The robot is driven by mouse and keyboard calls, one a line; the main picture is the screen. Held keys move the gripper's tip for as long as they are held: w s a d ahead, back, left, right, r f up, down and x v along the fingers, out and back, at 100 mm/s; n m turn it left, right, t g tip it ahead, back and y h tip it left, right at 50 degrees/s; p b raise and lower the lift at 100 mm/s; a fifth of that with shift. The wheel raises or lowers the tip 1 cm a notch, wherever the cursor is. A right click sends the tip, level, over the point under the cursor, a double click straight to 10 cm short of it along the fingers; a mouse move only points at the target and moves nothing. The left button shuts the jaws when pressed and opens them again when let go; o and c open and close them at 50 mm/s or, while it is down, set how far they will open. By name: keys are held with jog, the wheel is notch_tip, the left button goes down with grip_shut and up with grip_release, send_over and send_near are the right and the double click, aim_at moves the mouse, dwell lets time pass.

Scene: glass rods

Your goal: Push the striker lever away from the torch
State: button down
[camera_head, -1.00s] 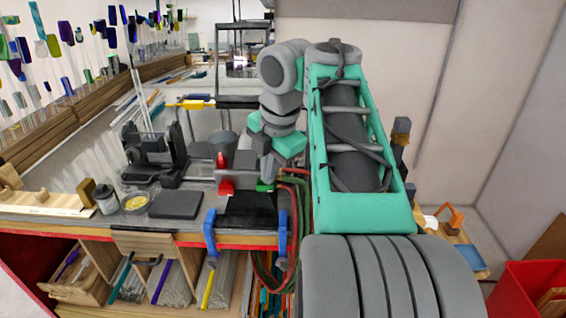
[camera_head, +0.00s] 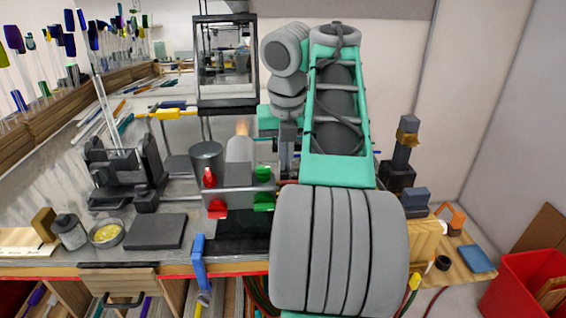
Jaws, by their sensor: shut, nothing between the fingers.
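The torch (camera_head: 240,149) is a pale upright cylinder at the bench's middle, with an orange glow at its top. Below it is a grey panel with a red knob (camera_head: 210,179) and a green knob (camera_head: 263,175). A dark upright post with a brass-coloured band (camera_head: 407,133) stands to the right of my arm; it may be the striker lever, but I cannot tell for sure. My gripper (camera_head: 285,166) points down just right of the torch, apart from the post. It is shut and empty; my arm partly hides it and the area between it and the post.
A grey cup (camera_head: 206,160) stands left of the torch. A black rod fixture (camera_head: 124,172), a dark pad (camera_head: 156,231) and a yellow-filled bowl (camera_head: 106,234) are further left. A blue clamp (camera_head: 198,262) grips the front edge. A red bin (camera_head: 522,289) is at lower right.

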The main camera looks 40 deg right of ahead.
aim_at(285, 174)
jog(key=f+b, duration=0.2)
jog(key=f, duration=0.1)
jog(key=f+b, duration=0.1)
jog(key=f, duration=0.1)
jog(key=shift+w+d+f, duration=0.15)
jog(key=shift+w+d, duration=0.15)
jog(key=shift+w, duration=0.1)
jog(key=w+d+r+p, duration=0.1)
jog(key=w+r+p, duration=0.1)
jog(key=shift+w+d+r+p, duration=0.15)
jog(key=shift+d+p, duration=0.2)
jog(key=shift+w+d, duration=0.15)
jog(key=shift+w, duration=0.1)
